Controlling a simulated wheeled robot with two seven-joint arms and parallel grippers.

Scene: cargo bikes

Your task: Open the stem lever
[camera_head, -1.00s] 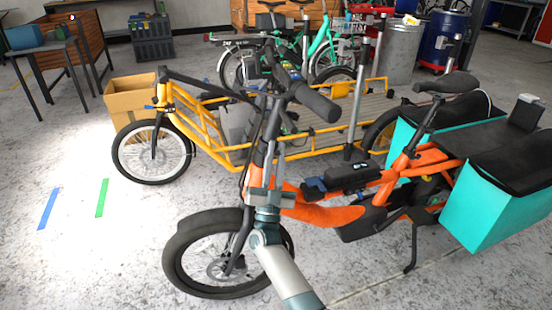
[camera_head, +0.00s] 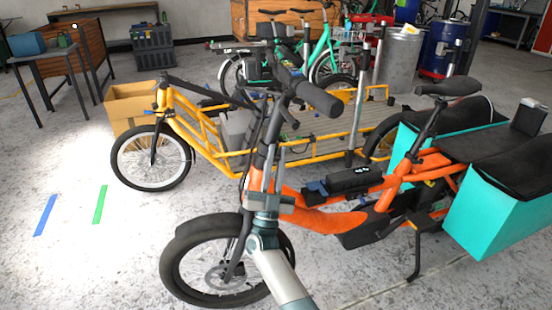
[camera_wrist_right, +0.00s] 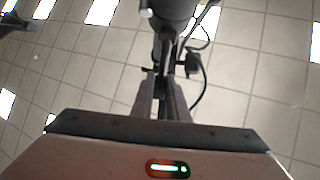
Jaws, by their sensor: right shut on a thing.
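The orange cargo bike (camera_head: 330,222) stands upright in the head view, its black handlebar grip (camera_head: 318,99) pointing to the right. Its dark stem (camera_head: 267,140) rises above the front wheel (camera_head: 215,262). In the wrist view the stem (camera_wrist_right: 172,25) comes in from the top. My right gripper (camera_head: 263,172) is upright in front of the stem, below the handlebar. In the wrist view its fingers (camera_wrist_right: 163,85) reach up to the stem and are shut on the stem lever, which they mostly hide. My left gripper is not in view.
A yellow cargo bike (camera_head: 206,145) stands close behind the orange one. Turquoise panniers (camera_head: 490,215) hang at the orange bike's rear. A cardboard box (camera_head: 130,105) stands behind the yellow bike's front wheel. The floor at the left, with blue and green tape (camera_head: 99,205), is clear.

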